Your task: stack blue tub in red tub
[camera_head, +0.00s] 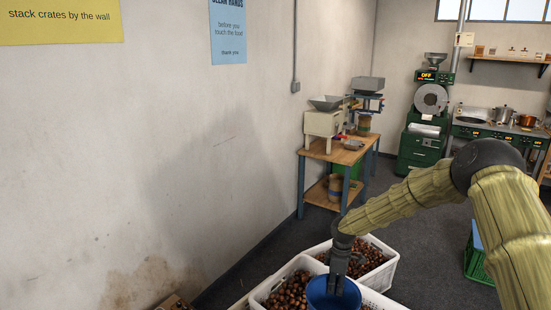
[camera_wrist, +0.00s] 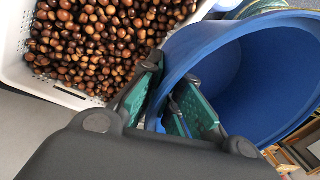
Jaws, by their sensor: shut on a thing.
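The blue tub (camera_head: 321,293) hangs from my gripper (camera_head: 336,284) at the bottom of the head view, above the white crates. In the wrist view the tub (camera_wrist: 225,60) is tilted in the picture with its open mouth to the right. My gripper's green-padded fingers (camera_wrist: 172,102) straddle its rim, one inside and one outside, shut on the wall. The tub looks empty where its inside shows. Its lower part is cut off in the head view. I see no red tub in either view.
White crates of chestnuts (camera_head: 393,272) stand on the floor below and beside the tub; one shows in the wrist view (camera_wrist: 14,45). The wall is close on the left. A wooden table (camera_head: 322,148) with machines stands behind. A green crate (camera_head: 474,264) is at right. Dark floor lies between.

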